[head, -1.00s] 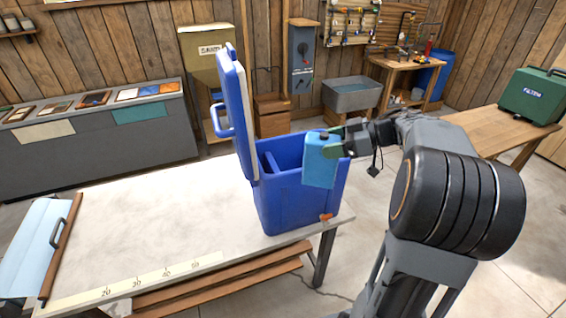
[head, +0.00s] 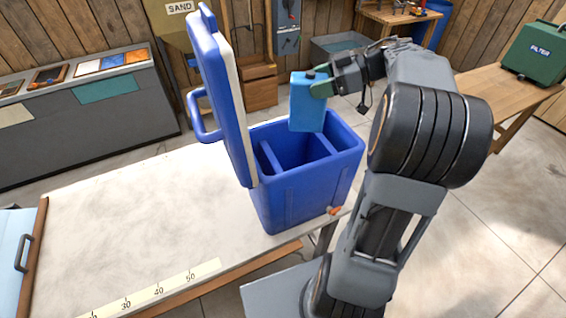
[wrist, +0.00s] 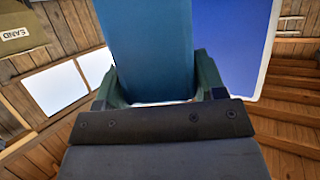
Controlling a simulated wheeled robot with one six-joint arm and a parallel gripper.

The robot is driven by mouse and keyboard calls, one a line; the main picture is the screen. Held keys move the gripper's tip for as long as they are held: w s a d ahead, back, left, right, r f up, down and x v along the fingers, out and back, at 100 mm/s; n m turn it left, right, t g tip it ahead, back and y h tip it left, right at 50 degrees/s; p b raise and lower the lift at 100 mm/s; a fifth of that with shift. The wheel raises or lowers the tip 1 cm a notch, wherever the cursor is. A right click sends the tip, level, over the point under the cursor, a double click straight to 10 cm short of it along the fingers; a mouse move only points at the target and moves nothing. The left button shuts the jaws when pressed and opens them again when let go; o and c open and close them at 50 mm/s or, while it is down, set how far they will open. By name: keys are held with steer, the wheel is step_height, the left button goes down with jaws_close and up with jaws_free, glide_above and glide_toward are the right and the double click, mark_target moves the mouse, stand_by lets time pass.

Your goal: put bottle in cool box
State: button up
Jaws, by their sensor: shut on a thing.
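The bottle (head: 306,106) is a light blue, flat-sided block with a dark cap. My gripper (head: 318,88) is shut on it near its top and holds it upright, over the back part of the cool box. The bottle also fills the top middle of the wrist view (wrist: 150,45), between the green fingers (wrist: 158,85). The cool box (head: 308,195) is dark blue and stands on the table with its lid (head: 222,95) open and upright at the left. Dividers split its inside into compartments. The bottle's lower end hides part of the back rim; its exact height above the box is hard to tell.
The pale table (head: 150,215) is clear left of the box, with a ruler strip (head: 155,290) along its front edge. A light blue panel with a handle (head: 15,255) is at far left. A green case (head: 537,52) stands on a wooden bench at the right.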

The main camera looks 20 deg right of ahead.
steer(key=shift+f+b, duration=2.5)
steer(key=shift+r, duration=0.1)
steer(key=o, duration=1.6)
steer(key=p+v, duration=0.1)
steer(key=v, duration=1.2)
steer(key=shift+d+r, duration=0.15)
steer(key=shift+d, duration=0.2)
steer(key=shift+s, duration=0.1)
